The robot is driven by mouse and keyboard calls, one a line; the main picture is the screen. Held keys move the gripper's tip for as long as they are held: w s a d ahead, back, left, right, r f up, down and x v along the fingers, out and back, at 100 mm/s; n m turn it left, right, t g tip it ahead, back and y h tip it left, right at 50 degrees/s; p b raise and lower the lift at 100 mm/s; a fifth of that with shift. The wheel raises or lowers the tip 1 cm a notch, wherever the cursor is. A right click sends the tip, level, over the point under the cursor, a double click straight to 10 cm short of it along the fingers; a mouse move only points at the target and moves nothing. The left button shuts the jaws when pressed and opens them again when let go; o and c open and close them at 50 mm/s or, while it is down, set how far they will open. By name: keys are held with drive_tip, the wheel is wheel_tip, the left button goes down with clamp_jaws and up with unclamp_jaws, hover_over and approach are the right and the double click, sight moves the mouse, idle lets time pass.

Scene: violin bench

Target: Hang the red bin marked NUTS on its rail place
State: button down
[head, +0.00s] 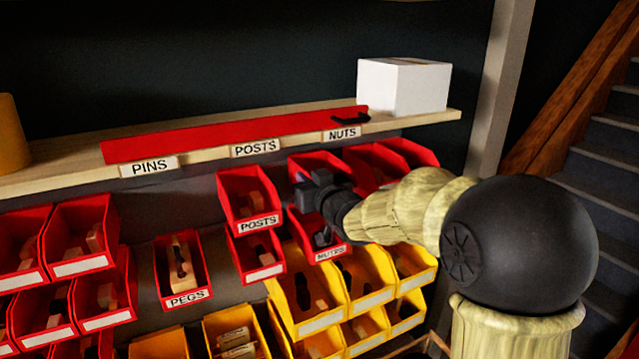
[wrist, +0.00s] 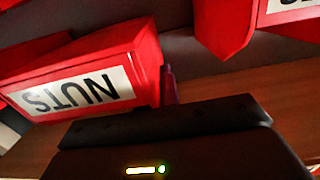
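The red bin marked NUTS (wrist: 138,62) is close up at the left of the wrist view, its label upside down there. A dark finger of my gripper (wrist: 168,85) is right against or beside its side wall; I cannot tell if it grips. In the head view, my gripper (head: 318,192) is in front of a red bin (head: 318,160) below the shelf's NUTS label (head: 342,133).
A red POSTS bin (head: 250,195) hangs just left, with a gap in the wrist view. More red bins (head: 408,153) are to the right. Yellow bins (head: 310,300) lie below. The shelf (head: 440,120) above carries a white box (head: 400,87).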

drive_tip(key=shift+w, duration=0.25)
drive_tip(key=shift+s+a, duration=0.1)
drive_tip(key=shift+x, duration=1.2)
idle(1.3)
drive_tip(key=shift+f+b, duration=0.85)
drive_tip(key=shift+b, duration=0.15)
idle(0.7)
drive_tip(key=c, duration=1.6)
unclamp_jaws()
drive_tip(key=shift+o, duration=0.2)
drive_tip(key=shift+f, duration=0.1)
